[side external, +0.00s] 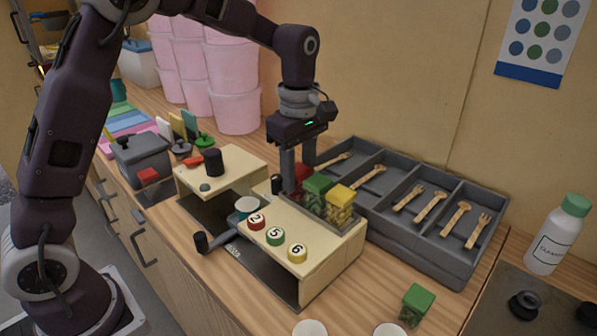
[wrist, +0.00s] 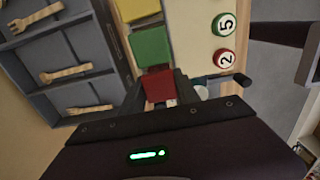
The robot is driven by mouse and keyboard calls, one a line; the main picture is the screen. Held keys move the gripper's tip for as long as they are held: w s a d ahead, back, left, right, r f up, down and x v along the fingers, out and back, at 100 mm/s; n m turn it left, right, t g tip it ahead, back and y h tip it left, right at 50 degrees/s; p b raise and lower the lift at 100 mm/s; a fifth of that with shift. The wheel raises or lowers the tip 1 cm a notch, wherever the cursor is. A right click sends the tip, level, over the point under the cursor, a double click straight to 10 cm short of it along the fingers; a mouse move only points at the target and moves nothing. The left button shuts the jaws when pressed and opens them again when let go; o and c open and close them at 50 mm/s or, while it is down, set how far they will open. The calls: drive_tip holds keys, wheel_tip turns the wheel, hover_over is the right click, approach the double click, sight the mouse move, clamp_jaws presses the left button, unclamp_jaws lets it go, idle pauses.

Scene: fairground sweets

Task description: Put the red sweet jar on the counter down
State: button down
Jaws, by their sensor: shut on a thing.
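The red sweet jar (side external: 301,172) is between the fingers of my gripper (side external: 297,183), which is shut on it. In the wrist view its red lid (wrist: 158,84) shows between the fingertips (wrist: 161,95). It is at the left end of a row with a green-lidded jar (side external: 317,184) and a yellow-lidded jar (side external: 341,195) in a grey holder on a wooden stand (side external: 325,262). The fingers hide its lower part, so I cannot tell whether it rests in the holder. The wooden counter (side external: 377,289) lies around the stand.
Another green-lidded jar (side external: 417,301) stands on the counter at the front right. A grey tray (side external: 420,240) with several wooden utensils lies behind the stand. Numbered buttons (side external: 276,236) are on the stand's top. A white bottle (side external: 552,245) stands far right. Some bare counter lies right of the stand.

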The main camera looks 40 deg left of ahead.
sight(298, 169)
drive_tip(key=shift+f, duration=0.15)
drive_tip(key=c, duration=0.9)
unclamp_jaws()
wheel_tip(298, 169, up, 12)
drive_tip(key=shift+r, duration=0.2)
drive_tip(key=s+a+r+m+t, duration=0.15)
drive_tip(key=s+r+m, duration=0.3)
drive_tip(key=s, duration=0.45)
drive_tip(key=s+f+m+t, duration=0.1)
drive_tip(key=s+f+m, duration=0.1)
drive_tip(key=s+m, duration=0.2)
drive_tip(key=s+f+m+t, duration=0.1)
drive_tip(key=s+f+m, duration=0.2)
drive_tip(key=s+m, duration=0.2)
drive_tip(key=s+f+m+t, duration=0.2)
drive_tip(key=s+f+m, duration=0.1)
drive_tip(key=s, duration=0.5)
drive_tip(key=shift+s+f+m, duration=0.25)
drive_tip(key=shift+m, duration=0.5)
